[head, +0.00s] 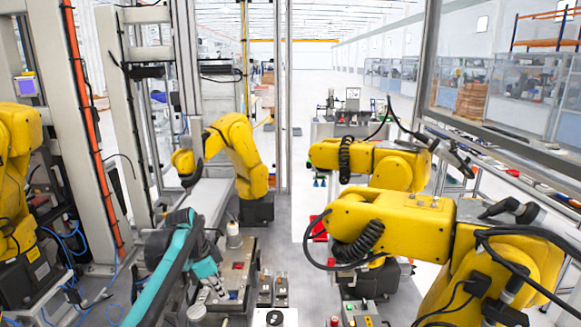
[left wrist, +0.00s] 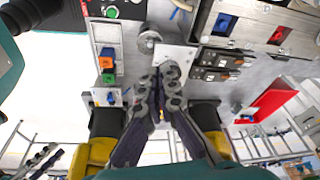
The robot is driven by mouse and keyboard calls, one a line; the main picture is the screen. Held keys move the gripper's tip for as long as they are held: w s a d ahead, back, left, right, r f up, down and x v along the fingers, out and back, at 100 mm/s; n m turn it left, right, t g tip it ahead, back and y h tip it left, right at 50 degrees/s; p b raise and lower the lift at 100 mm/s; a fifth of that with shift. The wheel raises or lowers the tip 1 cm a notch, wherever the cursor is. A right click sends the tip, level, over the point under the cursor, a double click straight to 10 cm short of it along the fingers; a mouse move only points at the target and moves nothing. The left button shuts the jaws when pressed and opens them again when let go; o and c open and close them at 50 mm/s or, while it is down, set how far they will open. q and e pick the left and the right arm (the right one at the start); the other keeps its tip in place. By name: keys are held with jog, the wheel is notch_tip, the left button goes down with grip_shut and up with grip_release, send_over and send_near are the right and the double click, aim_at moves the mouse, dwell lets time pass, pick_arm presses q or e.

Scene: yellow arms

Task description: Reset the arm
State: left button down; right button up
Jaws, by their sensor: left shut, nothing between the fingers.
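My left arm (head: 175,262), teal, reaches in from the bottom left of the head view. Its left gripper (head: 214,288) points down over the workbench beside the small fixtures, small and partly merged with them. In the left wrist view the two grey and purple fingers of the left gripper (left wrist: 165,72) meet at the tips, with nothing between them, in front of a pale plate (left wrist: 176,55). A jointed grey and purple shape at the lower left of that view may be my right gripper (left wrist: 42,160); it is too small to read. The head view shows no right gripper.
Several yellow industrial arms stand around: one behind the bench (head: 240,150), two at the right (head: 395,228) and one at the left edge (head: 18,150). A white cylinder (head: 233,236) stands near my gripper. A red tray (left wrist: 268,118) lies to the side. Grey posts rise at the left.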

pick_arm(q)
jog(key=s+d+f+n+t+y+b, duration=0.15)
jog(key=s+n, duration=0.25)
jog(key=s, duration=0.4)
jog(key=s+f+n+t+b, duration=0.1)
jog(key=s+n+b, duration=0.2)
jog(key=s, duration=0.4)
jog(key=s+f+n+t+y+b, duration=0.1)
jog(key=s+f+n+t+b, duration=0.2)
jog(key=s+f+n, duration=0.3)
jog(key=s+f+b, duration=0.1)
jog(key=s+f, duration=0.4)
jog(key=s, duration=0.2)
jog(key=shift+s+a+n, duration=0.15)
jog(key=shift+n, duration=0.25)
